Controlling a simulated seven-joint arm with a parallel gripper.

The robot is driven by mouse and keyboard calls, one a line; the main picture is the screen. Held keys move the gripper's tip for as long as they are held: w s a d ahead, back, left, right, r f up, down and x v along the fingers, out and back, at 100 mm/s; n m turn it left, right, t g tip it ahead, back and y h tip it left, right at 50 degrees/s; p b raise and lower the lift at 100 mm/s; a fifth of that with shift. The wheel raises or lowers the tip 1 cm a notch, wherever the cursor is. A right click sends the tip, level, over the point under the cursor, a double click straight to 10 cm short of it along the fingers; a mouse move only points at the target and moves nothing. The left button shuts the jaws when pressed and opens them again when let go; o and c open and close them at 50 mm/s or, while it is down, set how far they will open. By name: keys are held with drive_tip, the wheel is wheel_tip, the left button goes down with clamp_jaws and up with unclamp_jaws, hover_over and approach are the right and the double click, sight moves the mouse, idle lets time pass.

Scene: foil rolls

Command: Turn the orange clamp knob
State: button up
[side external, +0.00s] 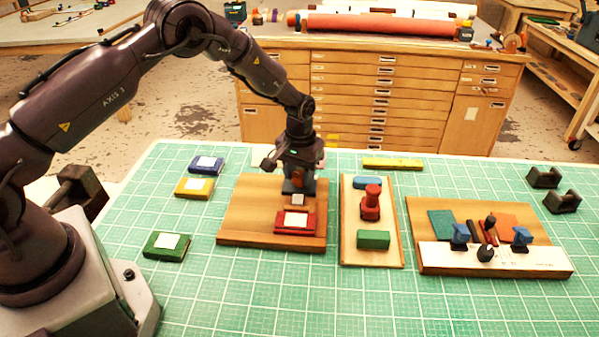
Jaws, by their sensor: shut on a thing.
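My gripper (298,172) points down over the far right part of the left wooden board (240,222). It is shut on a small orange knob (298,180), which shows only partly between and below the jaws. A dark blue clamp body (291,188) sits right under the knob. The exact hold of the fingers is too small to make out. A red block with a white label (296,221) lies on the same board, in front of the clamp, with a small pale tag (298,199) between them.
Blue (206,165), yellow (194,188) and green (167,246) labelled blocks lie at left. A middle board (350,250) holds a red upright piece (371,203) and green block (374,239). A right board (440,258) carries several small tools. Dark holders (562,201) stand far right.

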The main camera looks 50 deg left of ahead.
sight(300, 173)
drive_tip(key=o, duration=0.9)
wheel_tip(300, 173, up, 13)
idle(0.4)
drive_tip(key=s+d+r+m+t, duration=0.1)
drive_tip(key=s+r+t, duration=0.1)
drive_tip(key=s+r, duration=0.4)
drive_tip(key=s+d+r+m+t, duration=0.1)
drive_tip(key=s+r, duration=0.5)
drive_tip(key=s, duration=0.8)
drive_tip(key=s+d+r+m+t, duration=0.2)
drive_tip(key=s+r, duration=0.4)
drive_tip(key=s, duration=0.4)
drive_tip(key=shift+s+r+m+t, duration=0.15)
drive_tip(key=shift+m+t, duration=0.15)
